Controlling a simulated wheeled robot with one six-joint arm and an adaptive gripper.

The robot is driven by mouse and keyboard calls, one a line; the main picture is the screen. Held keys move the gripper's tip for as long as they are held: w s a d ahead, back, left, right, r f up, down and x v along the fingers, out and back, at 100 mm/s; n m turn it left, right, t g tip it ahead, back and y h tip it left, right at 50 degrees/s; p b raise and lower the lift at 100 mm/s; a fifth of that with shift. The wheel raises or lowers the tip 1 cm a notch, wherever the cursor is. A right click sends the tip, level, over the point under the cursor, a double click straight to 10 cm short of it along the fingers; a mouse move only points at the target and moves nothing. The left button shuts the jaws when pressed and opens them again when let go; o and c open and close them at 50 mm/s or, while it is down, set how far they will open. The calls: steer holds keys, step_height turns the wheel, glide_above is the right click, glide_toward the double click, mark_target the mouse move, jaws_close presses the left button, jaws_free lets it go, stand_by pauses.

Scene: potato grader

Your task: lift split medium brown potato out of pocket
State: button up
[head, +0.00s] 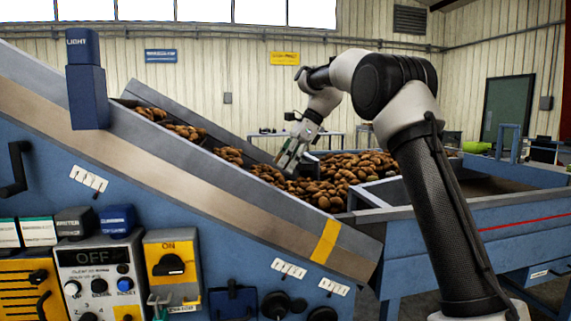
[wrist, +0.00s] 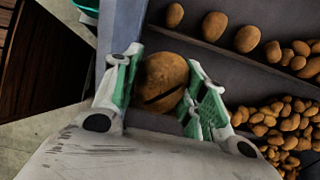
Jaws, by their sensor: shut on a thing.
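In the wrist view a medium brown potato (wrist: 163,80) with a dark split across its lower part sits between the two green-padded fingers of my gripper (wrist: 162,88). My gripper is shut on it. Dark grey conveyor surface shows close behind the potato; I cannot tell whether the potato touches it. In the head view my gripper (head: 291,158) is above the lower part of the sloping conveyor (head: 240,140). The potato in it cannot be made out there.
More potatoes (wrist: 214,26) lie in a row in the conveyor pocket beyond. A large heap of potatoes (head: 350,168) lies to the right of my gripper.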

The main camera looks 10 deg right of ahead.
steer(key=s+a, duration=0.2)
steer(key=s, duration=2)
steer(key=shift+s+a, duration=0.35)
steer(key=shift+a, duration=0.05)
